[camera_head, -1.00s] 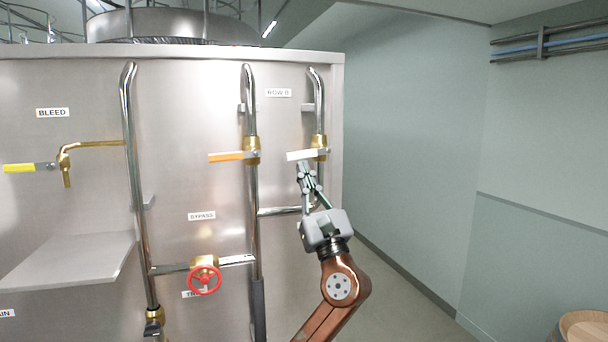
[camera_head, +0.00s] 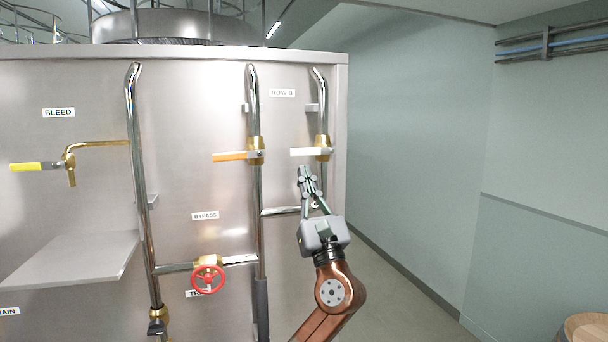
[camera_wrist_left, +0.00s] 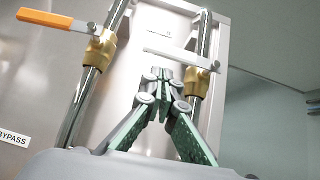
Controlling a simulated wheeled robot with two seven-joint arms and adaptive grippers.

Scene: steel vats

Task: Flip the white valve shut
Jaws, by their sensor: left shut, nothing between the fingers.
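The white valve handle (camera_head: 309,152) points left, about level, from its brass valve body (camera_head: 323,147) on the rightmost steel pipe. In the left wrist view the white handle (camera_wrist_left: 181,58) reaches left from the brass body (camera_wrist_left: 197,82). My left gripper (camera_head: 306,170) is shut and empty, just below the handle, with a small gap seen in the head view. In the left wrist view my left gripper (camera_wrist_left: 158,74) has its fingertips together below the handle. My right gripper is not in view.
An orange valve handle (camera_head: 230,157) is on the pipe to the left. A yellow handle (camera_head: 27,167), a red handwheel (camera_head: 208,279) and a grey shelf (camera_head: 75,260) are farther left. A barrel (camera_head: 585,327) stands at bottom right. Floor right of the tank is clear.

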